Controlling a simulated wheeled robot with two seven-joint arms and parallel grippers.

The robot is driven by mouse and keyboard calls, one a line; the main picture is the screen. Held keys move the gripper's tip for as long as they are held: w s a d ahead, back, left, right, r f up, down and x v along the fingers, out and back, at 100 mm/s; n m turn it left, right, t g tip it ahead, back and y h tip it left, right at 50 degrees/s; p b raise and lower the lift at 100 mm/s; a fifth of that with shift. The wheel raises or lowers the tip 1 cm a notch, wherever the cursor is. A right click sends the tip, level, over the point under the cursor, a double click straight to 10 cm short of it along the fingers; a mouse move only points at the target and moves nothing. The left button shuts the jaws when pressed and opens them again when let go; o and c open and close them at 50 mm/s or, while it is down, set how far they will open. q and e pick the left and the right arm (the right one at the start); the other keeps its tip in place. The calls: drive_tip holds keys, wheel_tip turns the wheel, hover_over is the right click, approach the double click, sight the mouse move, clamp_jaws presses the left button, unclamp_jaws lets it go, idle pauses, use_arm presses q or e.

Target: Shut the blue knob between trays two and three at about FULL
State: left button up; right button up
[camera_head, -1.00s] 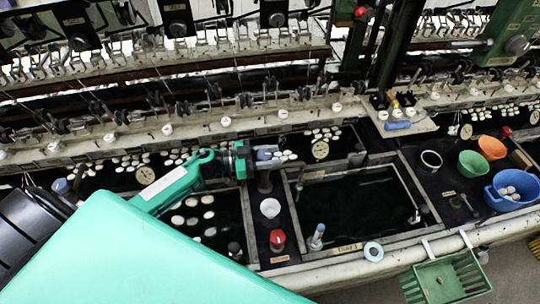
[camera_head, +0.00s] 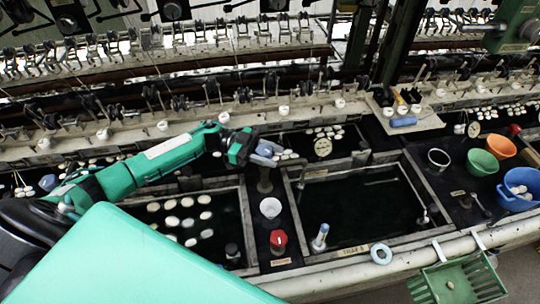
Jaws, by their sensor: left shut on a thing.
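My left gripper (camera_head: 264,157) is shut on the blue knob (camera_head: 265,149), which stands on a short dark post (camera_head: 264,181) on the divider between two dark water trays. The fingers cover most of the knob, and its pointer and any FULL mark cannot be read. The left tray (camera_head: 238,205) holds several white cocoons. The right tray (camera_head: 406,185) shows dark water and a label on its front edge. My right gripper is not in view.
A white cup (camera_head: 270,208) and a red knob (camera_head: 278,239) stand on the same divider, nearer me. A blue-topped upright piece (camera_head: 321,237) stands at the right tray's front corner. Green (camera_head: 482,162), orange (camera_head: 500,146) and blue (camera_head: 517,189) bowls stand at right.

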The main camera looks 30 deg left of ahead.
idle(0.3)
use_arm(q)
drive_tip(key=o, duration=1)
drive_tip(key=shift+c, duration=0.2)
drive_tip(key=shift+a, duration=0.25)
drive_tip(key=a+b, duration=0.5)
drive_tip(key=a, duration=0.6)
drive_tip(key=shift+s+a, duration=0.3)
drive_tip(key=shift+s, duration=0.1)
